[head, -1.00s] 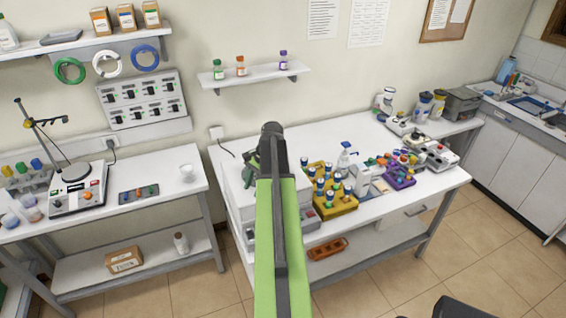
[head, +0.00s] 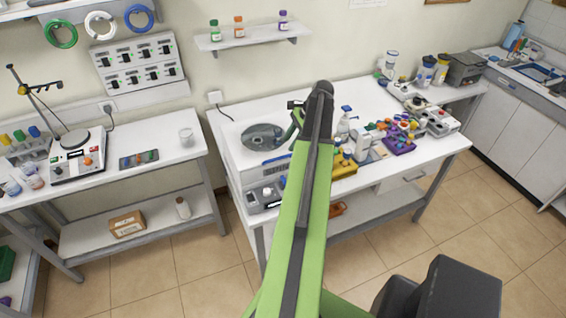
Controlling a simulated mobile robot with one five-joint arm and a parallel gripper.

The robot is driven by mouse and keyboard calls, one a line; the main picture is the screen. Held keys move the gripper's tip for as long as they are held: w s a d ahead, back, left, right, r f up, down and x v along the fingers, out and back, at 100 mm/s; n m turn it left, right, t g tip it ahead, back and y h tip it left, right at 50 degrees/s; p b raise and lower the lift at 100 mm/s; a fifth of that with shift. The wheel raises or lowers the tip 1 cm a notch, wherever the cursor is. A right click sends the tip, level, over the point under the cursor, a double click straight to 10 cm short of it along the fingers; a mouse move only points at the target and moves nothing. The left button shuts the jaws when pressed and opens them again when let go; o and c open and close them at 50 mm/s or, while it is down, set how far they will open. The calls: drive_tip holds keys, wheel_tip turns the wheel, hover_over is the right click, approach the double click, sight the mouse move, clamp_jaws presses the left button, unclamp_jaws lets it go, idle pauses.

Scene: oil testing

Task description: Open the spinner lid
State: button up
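The spinner (head: 240,158) is a white box at the left end of the middle bench, with part of a dark label on its front. A round dark grey disc (head: 262,137) lies on its top; I cannot tell whether this is a shut lid or an open bowl. My green and black arm crosses the view just right of the disc and hides the spinner's right side. My gripper (head: 296,112) is at the arm's far end, near the disc's right edge and seen from behind. Its fingers are mostly hidden, and nothing can be seen held in it.
A grey device (head: 265,196) with controls sits below the spinner's front. Right of my arm stand a yellow rack (head: 344,168), a spray bottle (head: 344,124) and a purple tray (head: 399,146). A wall shelf (head: 252,37) holds three small bottles. Floor is free before the left bench.

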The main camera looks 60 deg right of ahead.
sight(280, 158)
drive_tip(key=b+x, duration=0.5)
drive_tip(key=x, duration=0.2)
drive_tip(key=shift+w+a+f+b, duration=0.1)
drive_tip(key=shift+f+b, duration=0.2)
drive_tip(key=shift+f, duration=0.1)
clamp_jaws()
idle(0.9)
